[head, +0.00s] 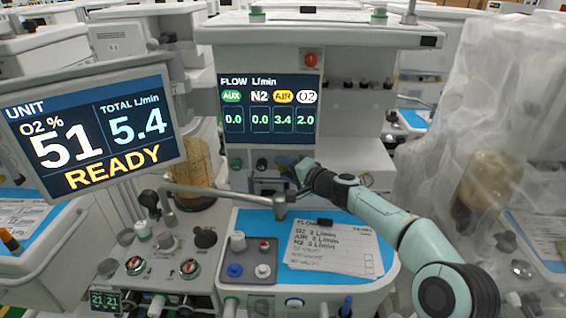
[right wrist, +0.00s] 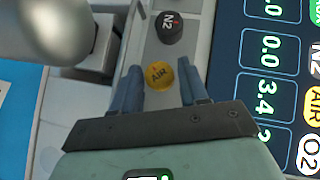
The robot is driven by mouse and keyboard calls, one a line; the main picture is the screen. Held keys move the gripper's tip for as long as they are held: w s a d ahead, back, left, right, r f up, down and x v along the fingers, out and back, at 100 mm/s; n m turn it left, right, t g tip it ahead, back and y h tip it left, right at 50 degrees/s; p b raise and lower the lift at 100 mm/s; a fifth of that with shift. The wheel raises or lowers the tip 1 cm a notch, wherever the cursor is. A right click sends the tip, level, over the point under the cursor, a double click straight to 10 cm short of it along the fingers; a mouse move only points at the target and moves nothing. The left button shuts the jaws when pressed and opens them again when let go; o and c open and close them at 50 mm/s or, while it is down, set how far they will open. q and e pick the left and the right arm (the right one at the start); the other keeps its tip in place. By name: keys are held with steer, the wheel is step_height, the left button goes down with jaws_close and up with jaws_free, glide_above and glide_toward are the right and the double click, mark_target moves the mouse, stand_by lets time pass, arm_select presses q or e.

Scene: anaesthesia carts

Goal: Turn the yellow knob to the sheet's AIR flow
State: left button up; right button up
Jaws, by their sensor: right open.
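The yellow AIR knob (right wrist: 160,75) sits on the cart's grey panel in the right wrist view. My right gripper (right wrist: 160,88) is open, with one blue finger on each side of the knob; I cannot tell whether they touch it. In the head view my right gripper (head: 291,165) is at the panel below the flow screen (head: 268,108) and hides the yellow knob. The screen reads AIR 3.4, O2 2.0, N2 0.0 and AUX 0.0. The paper sheet (head: 335,248) appears to read O2 2, AIR 3 and N2 3 L/min. My left gripper is out of view.
A black N2 knob (right wrist: 169,27) is close beside the yellow one. A unit monitor (head: 92,130) at left shows 51, 5.4 and READY. A grey jointed bar (head: 225,196) crosses above the blue worktop. A plastic-draped cart (head: 490,150) stands to the right.

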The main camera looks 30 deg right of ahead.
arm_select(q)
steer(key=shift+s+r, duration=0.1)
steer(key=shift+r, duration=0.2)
arm_select(e)
steer(key=shift+w+a+f, duration=0.15)
steer(key=shift+w+f, duration=0.05)
steer(key=shift+w, duration=0.5)
steer(key=c, duration=0.7)
steer(key=shift+f+b, duration=0.15)
steer(key=shift+b, duration=0.15)
steer(key=m+t+b, duration=0.1)
steer(key=b, duration=0.4)
steer(key=shift+f+y+b, duration=0.15)
steer(key=shift+y+b, duration=0.15)
steer(key=shift+b, duration=0.05)
steer(key=m+t+b, duration=0.1)
steer(key=b, duration=0.2)
steer(key=shift+r, duration=0.2)
steer(key=shift+r+y+b, duration=0.1)
steer(key=shift+y+b, duration=0.2)
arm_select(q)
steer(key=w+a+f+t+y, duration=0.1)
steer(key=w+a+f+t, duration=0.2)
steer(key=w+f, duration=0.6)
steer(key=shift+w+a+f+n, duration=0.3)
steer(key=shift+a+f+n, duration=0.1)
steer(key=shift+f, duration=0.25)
